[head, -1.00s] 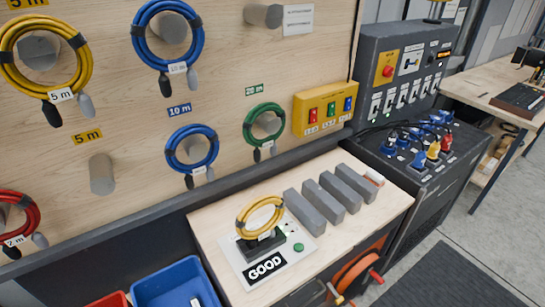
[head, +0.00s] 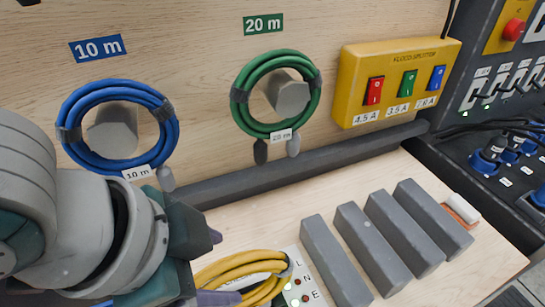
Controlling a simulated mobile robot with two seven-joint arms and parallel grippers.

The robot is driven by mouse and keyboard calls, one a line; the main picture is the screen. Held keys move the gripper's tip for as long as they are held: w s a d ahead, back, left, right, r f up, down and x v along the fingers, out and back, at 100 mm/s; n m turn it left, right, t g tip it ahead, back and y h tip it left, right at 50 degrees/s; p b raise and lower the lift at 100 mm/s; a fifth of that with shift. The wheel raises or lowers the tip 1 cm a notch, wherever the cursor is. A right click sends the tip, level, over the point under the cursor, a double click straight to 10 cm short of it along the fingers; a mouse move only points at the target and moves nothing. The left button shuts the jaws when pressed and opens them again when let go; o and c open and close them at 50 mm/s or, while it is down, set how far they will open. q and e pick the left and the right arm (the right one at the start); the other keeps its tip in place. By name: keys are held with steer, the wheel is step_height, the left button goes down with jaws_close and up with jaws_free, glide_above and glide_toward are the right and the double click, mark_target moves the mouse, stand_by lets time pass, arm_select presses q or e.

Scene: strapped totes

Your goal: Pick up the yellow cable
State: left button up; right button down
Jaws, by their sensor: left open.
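The yellow cable (head: 240,266) is a coil at the bottom edge of the head view, with a dark strap at its right side. It lies at the white tester plate (head: 306,268) with L, N and E marks; its lower part is cut off. My left gripper (head: 216,268) comes in from the left and is open, one finger above and one below the coil's left part in the picture. I cannot tell whether a finger touches the cable. My right gripper is not in view.
Several grey bars (head: 376,244) lie on the bench right of the cable. A blue cable (head: 72,115) and a green cable (head: 241,107) hang on wall pegs behind. A yellow splitter box (head: 400,62) is on the wall. Bare bench (head: 270,215) lies behind the tester.

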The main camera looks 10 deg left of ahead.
mark_target(231, 265)
arm_select(q)
steer(key=shift+x, duration=2.95)
steer(key=shift+w+a, duration=0.15)
jaws_close()
steer(key=shift+r, duration=0.1)
